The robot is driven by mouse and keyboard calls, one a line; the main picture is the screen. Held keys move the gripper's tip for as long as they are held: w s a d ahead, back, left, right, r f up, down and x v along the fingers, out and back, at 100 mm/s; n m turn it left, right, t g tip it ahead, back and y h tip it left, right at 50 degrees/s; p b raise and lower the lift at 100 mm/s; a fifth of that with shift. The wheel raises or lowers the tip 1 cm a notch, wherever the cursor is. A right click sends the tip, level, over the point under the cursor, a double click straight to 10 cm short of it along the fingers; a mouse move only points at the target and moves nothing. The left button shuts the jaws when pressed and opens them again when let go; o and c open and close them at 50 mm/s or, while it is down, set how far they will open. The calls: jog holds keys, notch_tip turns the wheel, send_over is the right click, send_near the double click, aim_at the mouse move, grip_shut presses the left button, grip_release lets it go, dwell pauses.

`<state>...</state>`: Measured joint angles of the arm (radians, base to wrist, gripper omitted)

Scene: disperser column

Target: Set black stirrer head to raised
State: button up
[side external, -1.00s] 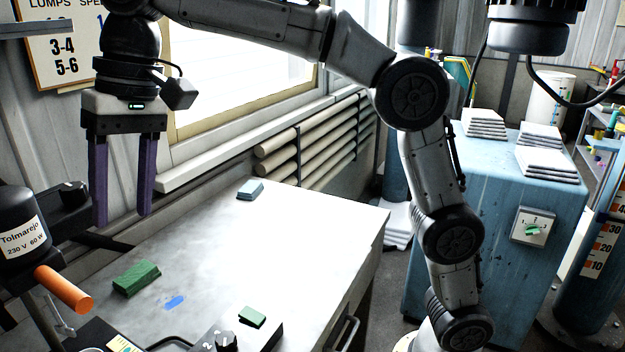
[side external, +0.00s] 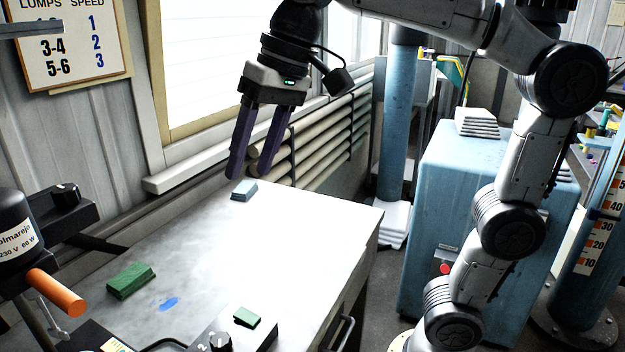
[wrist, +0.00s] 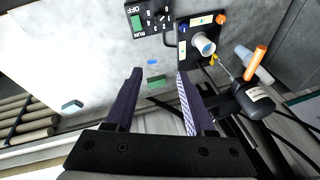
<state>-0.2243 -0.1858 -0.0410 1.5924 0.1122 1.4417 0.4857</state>
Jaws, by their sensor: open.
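The black stirrer head (side external: 18,238) is at the left edge of the side view, partly cut off, with a white label. An orange handle (side external: 56,292) sticks out below it. In the wrist view the black head (wrist: 256,100) is at the right, with the orange handle (wrist: 256,62) beside it. My gripper (side external: 250,172) is open and empty, tilted above the far end of the table, well apart from the head. In the wrist view my gripper's fingers (wrist: 160,74) are spread with nothing between them. The head's height on its column is unclear.
A green block (side external: 131,281), a blue-grey block (side external: 244,190) and a control box (side external: 222,341) are on the grey table (side external: 300,240). The table's middle is mostly clear. A window and pipes line the wall.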

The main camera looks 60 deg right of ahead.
jog(key=s+d+f+t, duration=0.1)
jog(key=s+d+f, duration=0.3)
jog(key=s+d, duration=0.1)
jog(key=shift+s+f+h, duration=0.3)
jog(key=shift+s+h, duration=0.1)
jog(key=shift+s, duration=0.2)
jog(key=shift+d, duration=0.1)
jog(key=s+d+f+n, duration=0.1)
jog(key=s+d+f, duration=0.1)
jog(key=f, duration=0.4)
jog(key=s+d+f+n+t+h, duration=0.1)
jog(key=s+d+f+n, duration=0.1)
jog(key=s+f, duration=0.2)
notch_tip(320, 180, down, 3)
jog(key=shift+s+f, duration=0.1)
jog(key=shift+s, duration=0.1)
dwell(1.6)
